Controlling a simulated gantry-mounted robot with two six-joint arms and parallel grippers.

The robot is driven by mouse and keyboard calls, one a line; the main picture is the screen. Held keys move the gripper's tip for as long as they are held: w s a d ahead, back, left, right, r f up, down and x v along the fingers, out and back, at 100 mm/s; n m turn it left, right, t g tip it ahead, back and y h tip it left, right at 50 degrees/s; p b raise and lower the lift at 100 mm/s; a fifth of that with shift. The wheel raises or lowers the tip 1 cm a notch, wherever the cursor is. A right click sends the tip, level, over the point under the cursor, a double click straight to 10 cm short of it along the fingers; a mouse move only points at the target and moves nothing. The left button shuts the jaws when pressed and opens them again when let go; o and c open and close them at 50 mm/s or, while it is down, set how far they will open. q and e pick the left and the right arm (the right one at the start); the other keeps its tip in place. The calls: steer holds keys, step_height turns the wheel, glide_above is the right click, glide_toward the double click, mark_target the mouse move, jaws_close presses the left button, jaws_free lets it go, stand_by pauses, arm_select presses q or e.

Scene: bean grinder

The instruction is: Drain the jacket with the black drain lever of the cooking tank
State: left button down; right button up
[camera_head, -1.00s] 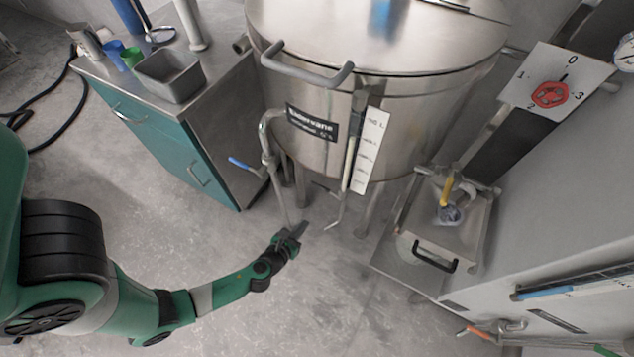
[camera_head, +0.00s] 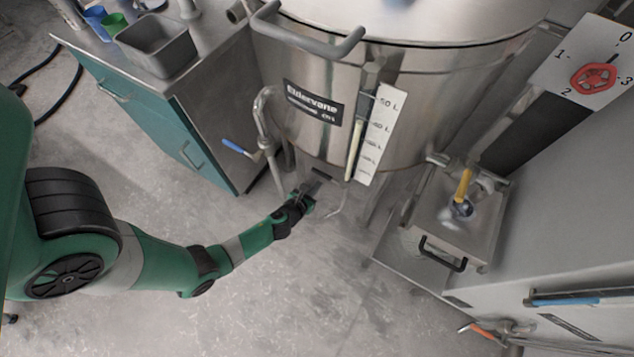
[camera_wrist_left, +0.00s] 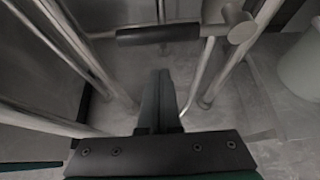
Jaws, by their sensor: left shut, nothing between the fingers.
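The steel cooking tank (camera_head: 415,110) stands at the centre in the head view, with a nameplate and a litre scale on its front. The black drain lever (camera_wrist_left: 158,35) lies crosswise near the top of the left wrist view, joined at its right to a metal valve (camera_wrist_left: 236,24). In the head view the lever's spot under the tank is small and hard to make out. My left gripper (camera_head: 314,186) is low in front of the tank's underside. In the left wrist view its fingers (camera_wrist_left: 161,76) are shut and empty, pointing toward the lever, apart from it in the picture. My right gripper is not in view.
Tank legs and pipes flank the fingers in the wrist view. A blue-handled valve (camera_head: 237,148) sits left of the tank, beside a teal cabinet (camera_head: 150,115). A steel box with a black handle (camera_head: 442,254) stands right. The floor in front is open.

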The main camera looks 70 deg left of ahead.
mark_target(328, 177)
arm_select(q)
step_height(328, 177, up, 3)
steer(key=shift+w+a+r+p, duration=0.1)
steer(key=shift+w+r+p, duration=0.05)
steer(key=shift+p, duration=0.5)
steer(key=shift+a, duration=0.1)
